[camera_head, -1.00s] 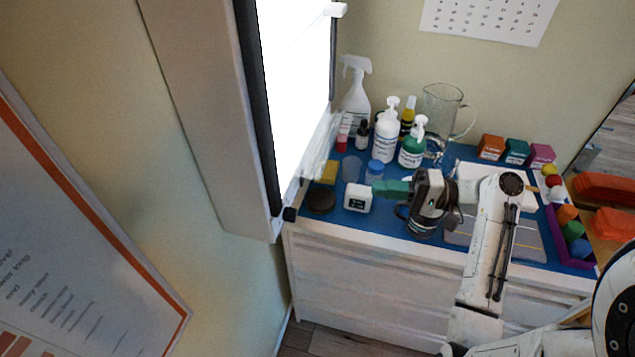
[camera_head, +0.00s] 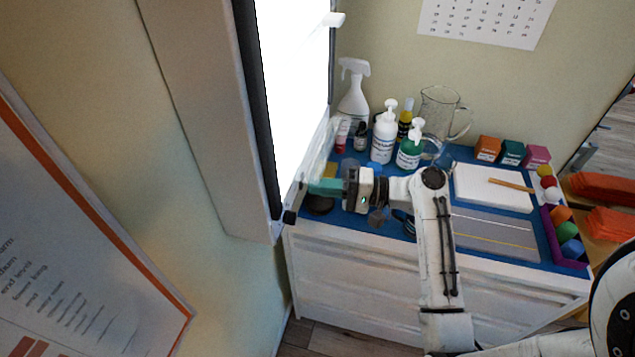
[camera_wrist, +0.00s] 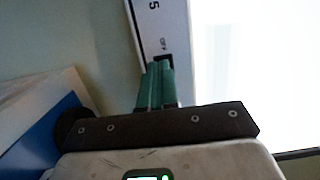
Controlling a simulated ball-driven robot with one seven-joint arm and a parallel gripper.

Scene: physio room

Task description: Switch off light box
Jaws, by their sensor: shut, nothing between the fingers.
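The light box (camera_head: 292,90) hangs on the wall at the upper left, and its panel glows bright white. A small black block (camera_head: 290,217) sits at its lower corner. In the wrist view, the glowing panel (camera_wrist: 255,75) fills the right side, beside a pale frame strip (camera_wrist: 160,22) with small markings and a dark switch-like part (camera_wrist: 163,58). My gripper (camera_head: 310,187) is shut and empty, with green fingers pointing left at the box's lower edge. In the wrist view, the fingertips (camera_wrist: 158,68) overlap the dark part; I cannot tell whether they touch it.
Below, a blue-topped cabinet (camera_head: 455,277) carries a spray bottle (camera_head: 354,98), pump bottles (camera_head: 384,138), a glass jug (camera_head: 437,115) and a dark round disc (camera_head: 319,206) under my gripper. A white board (camera_head: 490,188) and purple tray (camera_head: 567,262) lie to the right.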

